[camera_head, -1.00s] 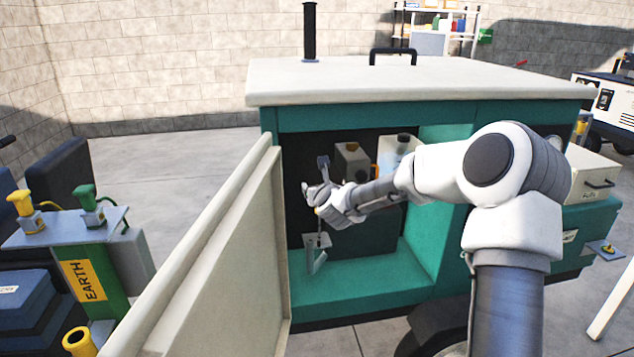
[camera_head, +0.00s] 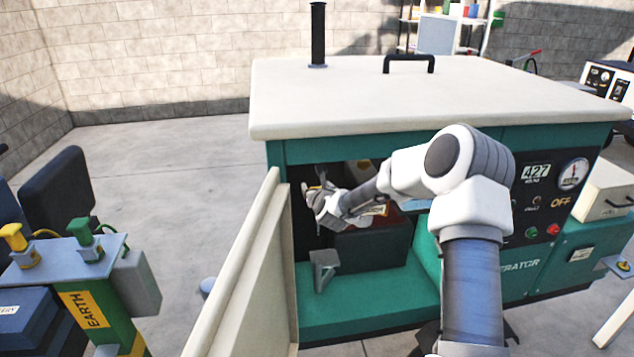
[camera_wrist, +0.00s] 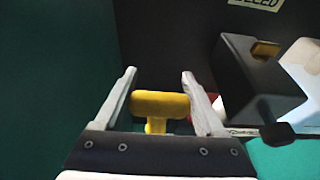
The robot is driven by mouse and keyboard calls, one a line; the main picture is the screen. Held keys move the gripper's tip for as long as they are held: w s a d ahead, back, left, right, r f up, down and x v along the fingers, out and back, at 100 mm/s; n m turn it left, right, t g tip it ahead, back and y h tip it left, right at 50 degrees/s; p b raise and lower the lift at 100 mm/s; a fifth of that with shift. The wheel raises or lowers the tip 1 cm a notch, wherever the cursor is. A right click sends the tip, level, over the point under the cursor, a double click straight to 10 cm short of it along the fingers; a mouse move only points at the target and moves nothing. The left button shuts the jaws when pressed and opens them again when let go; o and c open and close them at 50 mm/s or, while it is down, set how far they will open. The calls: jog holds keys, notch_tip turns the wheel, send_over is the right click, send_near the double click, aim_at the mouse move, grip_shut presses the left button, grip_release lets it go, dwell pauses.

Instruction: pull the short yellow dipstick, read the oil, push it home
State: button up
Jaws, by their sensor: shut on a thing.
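In the wrist view the yellow T-shaped dipstick handle (camera_wrist: 160,104) sits between the two grey fingers of my gripper (camera_wrist: 159,74). My gripper is shut on this handle, with a finger at each end of its crossbar. A short yellow stem shows below the crossbar; the rest is hidden by the gripper body. In the head view my gripper (camera_head: 312,190) is inside the dark open bay of the green generator (camera_head: 400,300). The handle cannot be made out there. No oil mark shows in either view.
The open cream door (camera_head: 240,270) stands close on the left of the bay. A grey bracket (camera_head: 324,262) rises from the bay floor below my gripper. The white lid (camera_head: 430,95) overhangs the bay. A dark block (camera_wrist: 255,75) stands to the right in the wrist view.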

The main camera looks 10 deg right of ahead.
notch_tip(320, 180, down, 8)
jog(key=b, duration=0.4)
jog(key=shift+w, duration=0.2)
jog(key=shift+f+b, duration=0.1)
jog(key=shift+b, duration=1.15)
dwell(0.9)
jog(key=shift+f+b, duration=0.8)
jog(key=shift+b, duration=0.2)
jog(key=shift+f, duration=0.2)
dwell(0.4)
jog(key=shift+f+b, duration=2.35)
jog(key=shift+b, duration=0.3)
jog(key=shift+f, duration=0.15)
